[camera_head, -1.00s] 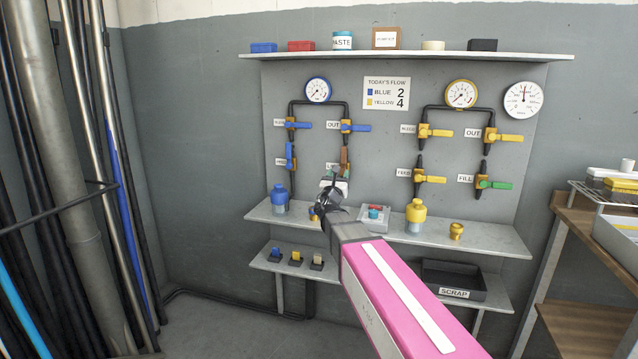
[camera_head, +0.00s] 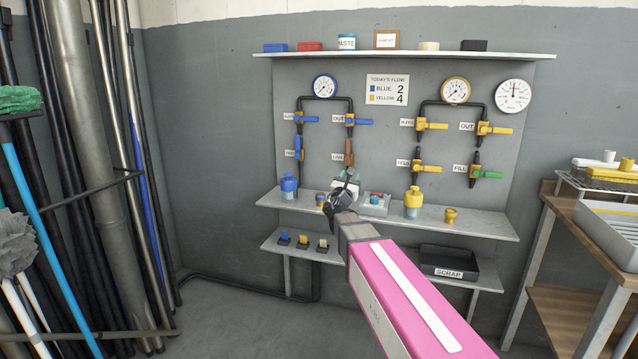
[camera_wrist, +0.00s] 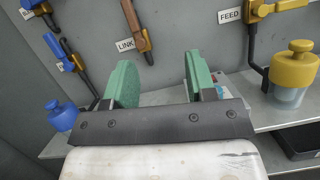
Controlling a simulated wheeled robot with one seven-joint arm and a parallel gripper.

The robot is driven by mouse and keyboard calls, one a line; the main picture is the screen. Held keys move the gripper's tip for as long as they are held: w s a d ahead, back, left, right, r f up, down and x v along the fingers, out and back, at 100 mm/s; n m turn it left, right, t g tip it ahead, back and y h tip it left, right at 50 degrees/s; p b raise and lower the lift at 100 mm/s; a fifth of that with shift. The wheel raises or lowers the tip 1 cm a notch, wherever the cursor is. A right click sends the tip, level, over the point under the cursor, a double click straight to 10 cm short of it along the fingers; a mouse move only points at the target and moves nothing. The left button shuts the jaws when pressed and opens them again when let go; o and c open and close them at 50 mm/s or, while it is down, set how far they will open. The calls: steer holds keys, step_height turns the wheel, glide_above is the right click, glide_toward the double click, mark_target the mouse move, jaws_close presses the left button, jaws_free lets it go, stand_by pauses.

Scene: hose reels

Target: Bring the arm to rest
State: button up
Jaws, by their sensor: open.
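My gripper (camera_wrist: 155,80) is open, with its two green finger pads apart and nothing seen between them in the wrist view. In the head view my gripper (camera_head: 345,186) is partly hidden by my own wrist and pink arm. It is in front of the panel, near the level of the upper shelf (camera_head: 470,224). The copper-brown LINK valve (camera_wrist: 134,26) is beyond the fingers in the wrist view. I cannot tell from the head view how far the fingers are from the panel.
The SCRAP tray (camera_head: 450,264) is on the lower shelf. Pipes and brooms stand left; a wooden bench (camera_head: 565,207) is right.

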steer(key=s+d+f+m+g+h, duration=0.1)
steer(key=s+d+f+m+g, duration=0.55)
steer(key=f+m, duration=0.3)
steer(key=s+d+f+m+g+h, duration=0.1)
steer(key=s+d+f+m+g, duration=0.5)
steer(key=f+m, duration=0.4)
steer(key=s+a+f+m+g+y, duration=0.2)
steer(key=s+f+m+g+y, duration=0.2)
steer(key=s+f, duration=0.4)
steer(key=s+a+f+m+g+y, duration=0.3)
steer(key=s+f+m+g+y, duration=0.1)
steer(key=s+f+m+y, duration=0.2)
steer(key=s+f+m, duration=0.1)
steer(key=s+f, duration=0.1)
steer(key=s, duration=0.1)
